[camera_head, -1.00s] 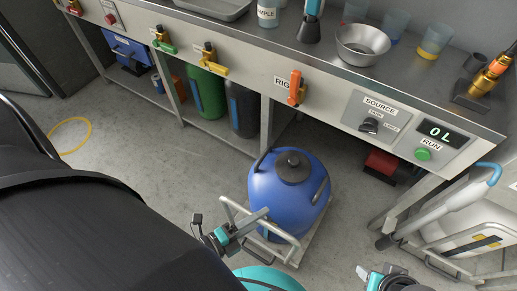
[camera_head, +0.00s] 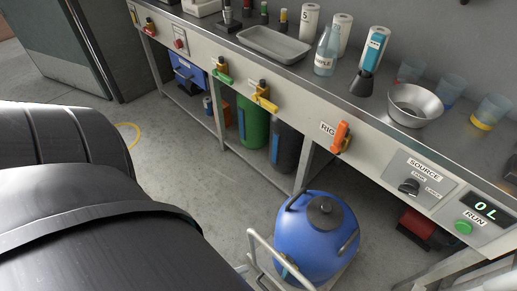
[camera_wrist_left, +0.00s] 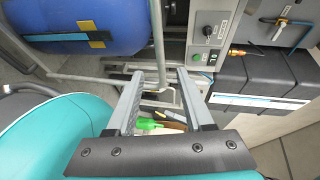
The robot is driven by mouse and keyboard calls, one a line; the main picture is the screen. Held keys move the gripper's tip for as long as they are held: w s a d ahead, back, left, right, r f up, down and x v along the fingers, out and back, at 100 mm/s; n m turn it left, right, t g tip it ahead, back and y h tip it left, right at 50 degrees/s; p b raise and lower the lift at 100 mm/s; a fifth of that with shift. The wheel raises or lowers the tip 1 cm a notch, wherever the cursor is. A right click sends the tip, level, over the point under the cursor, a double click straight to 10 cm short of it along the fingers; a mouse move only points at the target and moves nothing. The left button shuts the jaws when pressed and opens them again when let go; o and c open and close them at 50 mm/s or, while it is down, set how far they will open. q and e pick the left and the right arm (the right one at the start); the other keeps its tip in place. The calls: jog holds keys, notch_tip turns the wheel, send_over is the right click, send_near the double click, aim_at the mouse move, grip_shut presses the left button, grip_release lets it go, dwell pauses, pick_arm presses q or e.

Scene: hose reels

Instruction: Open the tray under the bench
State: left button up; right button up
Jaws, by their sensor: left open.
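Under the far left end of the bench (camera_head: 285,85) sits a blue tray-like box (camera_head: 188,72) with a dark handle-like part at its front. I cannot tell whether it is pulled out at all. A red and black object (camera_head: 416,224) lies under the bench at the right, partly in shadow. My left gripper (camera_wrist_left: 160,85) is open and empty in the left wrist view. A metal rail and a green item (camera_wrist_left: 148,124) show near or behind its fingers. My left gripper is not clear in the head view. My right gripper is not in view.
A blue tank (camera_head: 315,236) on a tubular-framed cart stands in front of the bench. Green (camera_head: 252,122) and dark (camera_head: 286,146) cylinders stand under it. Valve handles project from the bench front. Grey floor (camera_head: 190,150) is clear left of the tank. A yellow ring lies farther left.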

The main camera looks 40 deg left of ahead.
pick_arm(q)
jog(key=shift+v, duration=1.4)
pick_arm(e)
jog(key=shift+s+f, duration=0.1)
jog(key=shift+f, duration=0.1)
pick_arm(q)
jog(key=s+a+f+n+g+y+p, duration=0.1)
jog(key=a+f+n+g+y+p, duration=0.2)
jog(key=f+n+g+y+p, duration=0.4)
notch_tip(320, 180, down, 5)
jog(key=n+g+p, duration=0.2)
jog(key=n+g, duration=0.3)
jog(key=n, duration=0.7)
jog(key=shift+a+n+p, duration=0.2)
jog(key=shift+n+p, duration=0.2)
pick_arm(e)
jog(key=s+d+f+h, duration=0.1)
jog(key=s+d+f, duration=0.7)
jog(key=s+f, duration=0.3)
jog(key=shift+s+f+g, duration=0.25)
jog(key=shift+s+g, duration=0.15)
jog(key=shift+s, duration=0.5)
